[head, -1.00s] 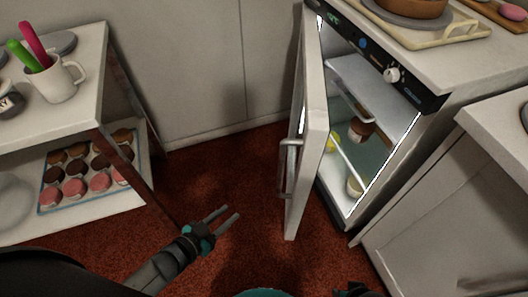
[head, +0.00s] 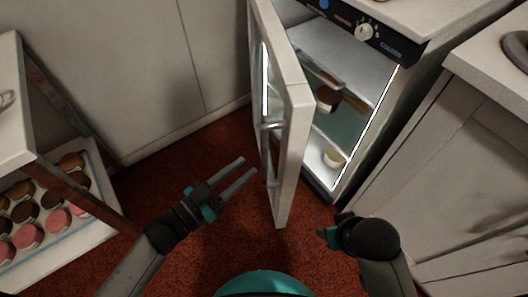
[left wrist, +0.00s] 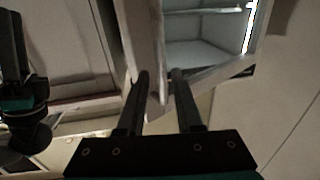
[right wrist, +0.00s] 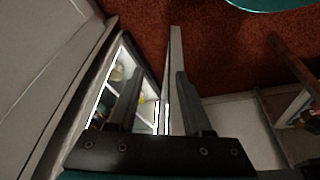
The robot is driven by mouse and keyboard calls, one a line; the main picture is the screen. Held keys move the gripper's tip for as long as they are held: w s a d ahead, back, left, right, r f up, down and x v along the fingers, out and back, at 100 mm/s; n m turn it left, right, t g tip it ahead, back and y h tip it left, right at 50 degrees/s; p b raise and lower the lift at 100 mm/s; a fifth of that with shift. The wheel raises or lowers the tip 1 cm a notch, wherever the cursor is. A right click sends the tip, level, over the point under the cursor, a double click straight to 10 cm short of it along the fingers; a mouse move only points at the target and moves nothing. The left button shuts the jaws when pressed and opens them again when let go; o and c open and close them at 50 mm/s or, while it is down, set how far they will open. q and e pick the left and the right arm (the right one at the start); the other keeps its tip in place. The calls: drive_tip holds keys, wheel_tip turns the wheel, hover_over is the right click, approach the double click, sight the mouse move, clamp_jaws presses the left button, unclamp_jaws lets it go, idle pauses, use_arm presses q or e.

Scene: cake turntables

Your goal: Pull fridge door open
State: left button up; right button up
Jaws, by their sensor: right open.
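The white fridge (head: 440,12) stands at the upper right with its lit inside showing. Its door (head: 294,135) stands well open, swung out toward me. The door's metal handle (head: 268,150) is on the door's left face. My left gripper (head: 248,166) is open and empty, just left of the handle and apart from it. My right gripper (head: 328,234) is low, right of the door; its fingers are mostly hidden in the head view. The right wrist view shows its fingers (right wrist: 156,76) open, with the door edge (right wrist: 175,55) beyond them.
A shelf unit (head: 22,95) with a tray of macarons (head: 48,205) stands at the left. A cabinet (head: 445,150) stands right of the fridge. Jars (head: 333,155) sit inside the fridge.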

sight(262, 154)
use_arm(q)
drive_tip(key=b+x, duration=0.2)
drive_tip(key=x, duration=0.5)
drive_tip(key=shift+w+d, duration=0.3)
use_arm(e)
drive_tip(key=shift+t, duration=0.4)
wheel_tip(262, 154, up, 5)
drive_tip(key=shift+f, duration=0.1)
use_arm(q)
drive_tip(key=shift+c, duration=0.3)
clamp_jaws()
drive_tip(key=shift+f, duration=0.1)
